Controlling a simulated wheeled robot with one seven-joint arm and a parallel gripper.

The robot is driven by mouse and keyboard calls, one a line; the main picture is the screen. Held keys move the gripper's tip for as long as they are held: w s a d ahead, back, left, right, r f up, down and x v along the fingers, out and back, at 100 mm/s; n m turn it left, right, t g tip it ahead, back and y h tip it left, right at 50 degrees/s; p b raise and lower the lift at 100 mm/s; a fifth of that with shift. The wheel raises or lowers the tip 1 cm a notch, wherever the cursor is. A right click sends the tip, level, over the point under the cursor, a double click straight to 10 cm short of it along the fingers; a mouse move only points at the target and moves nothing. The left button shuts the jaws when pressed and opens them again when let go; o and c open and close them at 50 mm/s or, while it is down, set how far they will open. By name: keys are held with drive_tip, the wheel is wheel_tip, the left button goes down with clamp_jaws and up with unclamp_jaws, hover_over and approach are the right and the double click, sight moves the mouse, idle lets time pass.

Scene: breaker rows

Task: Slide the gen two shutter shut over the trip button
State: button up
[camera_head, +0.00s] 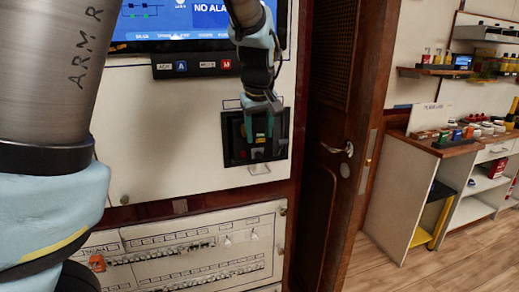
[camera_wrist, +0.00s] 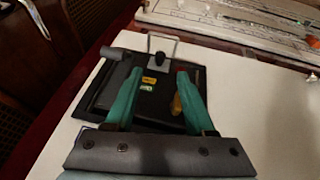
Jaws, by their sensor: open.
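A black framed panel (camera_head: 228,150) is set in the white wall cabinet; it also shows in the wrist view (camera_wrist: 95,97). It carries a small grey-and-black block (camera_wrist: 158,58), with a yellow label and a green label (camera_wrist: 146,85) beside it. I cannot tell for sure whether this block is the shutter's knob. My gripper (camera_head: 259,136) is in front of the panel with its teal fingers apart. In the wrist view my gripper (camera_wrist: 159,74) has its fingertips to either side of the block, with nothing held. The trip button cannot be made out.
A breaker board (camera_head: 190,250) with rows of switches is lower down. A screen (camera_head: 190,18) and a label strip (camera_head: 190,66) are above. A wooden door (camera_head: 325,170) stands to the right.

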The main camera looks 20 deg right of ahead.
sight(259, 153)
drive_tip(key=p+x, duration=0.1)
drive_tip(key=x, duration=0.6)
drive_tip(key=shift+f, duration=0.2)
drive_tip(key=shift+c, duration=0.2)
clamp_jaws()
drive_tip(key=shift+w+a, duration=0.1)
idle(0.9)
